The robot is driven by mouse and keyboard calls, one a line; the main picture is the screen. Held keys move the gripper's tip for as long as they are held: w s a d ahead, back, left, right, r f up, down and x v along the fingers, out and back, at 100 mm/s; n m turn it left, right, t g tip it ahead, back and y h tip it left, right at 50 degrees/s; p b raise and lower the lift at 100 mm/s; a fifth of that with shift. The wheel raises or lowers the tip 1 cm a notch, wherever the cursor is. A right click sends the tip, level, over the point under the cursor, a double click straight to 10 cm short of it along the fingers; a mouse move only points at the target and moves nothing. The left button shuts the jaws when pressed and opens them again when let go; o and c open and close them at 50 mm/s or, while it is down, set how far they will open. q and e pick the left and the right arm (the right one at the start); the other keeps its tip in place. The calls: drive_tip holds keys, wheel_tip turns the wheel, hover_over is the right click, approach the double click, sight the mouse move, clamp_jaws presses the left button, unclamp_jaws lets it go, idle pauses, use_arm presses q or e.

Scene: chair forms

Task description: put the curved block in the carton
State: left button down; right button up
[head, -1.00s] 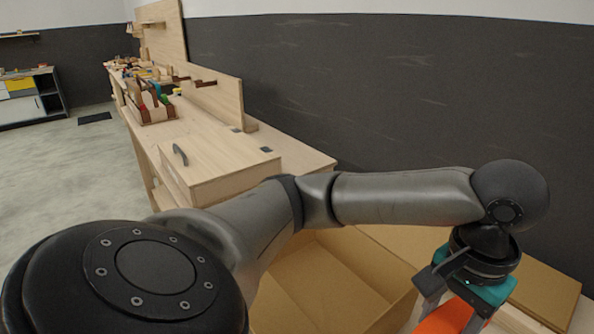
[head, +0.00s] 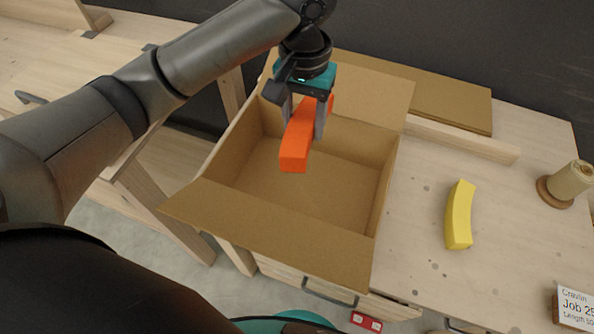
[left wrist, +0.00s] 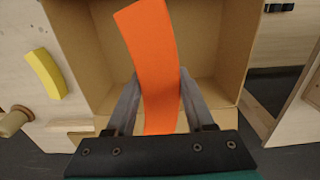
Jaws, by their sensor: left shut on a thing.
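An orange curved block (head: 296,137) is held between the fingers of my left gripper (head: 304,118), over the open carton (head: 250,125). In the left wrist view the same orange block (left wrist: 152,62) is between the two grey fingers of the left gripper (left wrist: 155,95), with the carton's cardboard walls (left wrist: 240,50) around and beyond it. A yellow curved block (head: 459,214) lies on the table to the right of the carton, and it also shows in the left wrist view (left wrist: 46,74). The carton's floor looks empty where visible. My right gripper is not in view.
The carton's flaps are open, with one flap (head: 275,235) pointing toward me. A thread spool (head: 570,182) and a label card (head: 575,306) stand at the right on the wooden table (head: 510,250). A flat cardboard piece (head: 440,97) lies behind the carton.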

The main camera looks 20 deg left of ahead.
use_arm(q)
drive_tip(key=b, duration=0.4)
hover_over(302, 189)
wheel_tip(302, 189, down, 16)
drive_tip(key=shift+r, duration=0.15)
drive_tip(key=shift+f+b, duration=0.7)
drive_tip(key=shift+f, duration=1.7)
drive_tip(key=shift+r, duration=0.1)
drive_tip(key=shift+c, duration=1.4)
unclamp_jaws()
wheel_tip(302, 189, up, 12)
drive_tip(key=p, duration=0.3)
